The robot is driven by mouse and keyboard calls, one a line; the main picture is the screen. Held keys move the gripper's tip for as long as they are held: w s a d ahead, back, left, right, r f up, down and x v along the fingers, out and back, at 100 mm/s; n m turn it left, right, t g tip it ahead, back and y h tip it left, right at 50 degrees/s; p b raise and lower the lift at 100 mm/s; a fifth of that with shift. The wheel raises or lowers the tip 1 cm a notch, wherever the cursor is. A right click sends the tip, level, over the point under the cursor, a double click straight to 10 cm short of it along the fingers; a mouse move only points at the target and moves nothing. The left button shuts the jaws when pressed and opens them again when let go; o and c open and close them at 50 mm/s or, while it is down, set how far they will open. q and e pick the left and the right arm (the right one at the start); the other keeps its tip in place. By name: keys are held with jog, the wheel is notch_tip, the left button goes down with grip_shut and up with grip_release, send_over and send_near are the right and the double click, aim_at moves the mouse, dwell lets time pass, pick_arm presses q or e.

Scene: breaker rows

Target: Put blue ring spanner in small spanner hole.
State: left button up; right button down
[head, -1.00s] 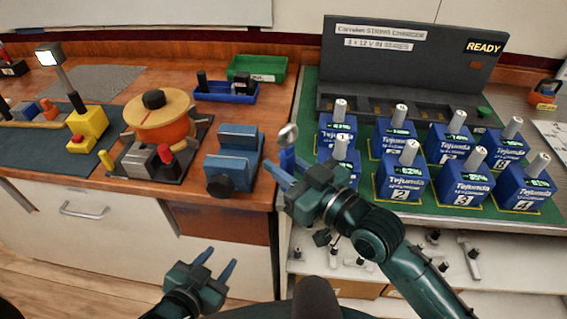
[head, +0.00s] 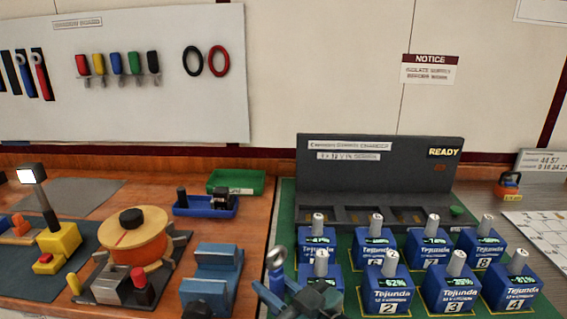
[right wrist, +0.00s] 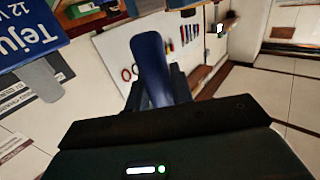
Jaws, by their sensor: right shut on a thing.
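My right gripper (head: 283,300) is low in the head view, left of the battery blocks, and its body is partly cut off. It is shut on the blue ring spanner (head: 276,262), whose silver ring end points up. In the right wrist view the spanner's blue handle (right wrist: 152,65) stands between the two fingers. The white tool board (head: 120,110) hangs on the back wall, with dark narrow spanner places (head: 20,75) at its left edge, one holding a red-handled tool (head: 41,75). I cannot tell which place is the small spanner hole. My left gripper is out of view.
The charger (head: 380,185) and several blue battery blocks (head: 390,285) stand close right of my right gripper. A blue vise-like block (head: 212,275) and an orange drum (head: 135,235) stand to its left. A blue tray (head: 205,207) and green tray (head: 237,182) lie behind.

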pick_arm(q)
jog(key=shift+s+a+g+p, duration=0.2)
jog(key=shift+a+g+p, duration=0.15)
jog(key=shift+p, duration=0.45)
pick_arm(e)
jog(key=s+d+f+m+t+h, duration=0.1)
jog(key=d+m+h, duration=0.3)
jog(key=d, duration=0.7)
jog(key=s+d+f+m+t+h, duration=0.1)
jog(key=s+d+m+t+h, duration=0.3)
jog(key=d+h, duration=0.4)
jog(key=d+m, duration=0.1)
jog(key=d, duration=0.1)
jog(key=shift+d+f+h, duration=0.25)
jog(key=shift+d+h, duration=0.15)
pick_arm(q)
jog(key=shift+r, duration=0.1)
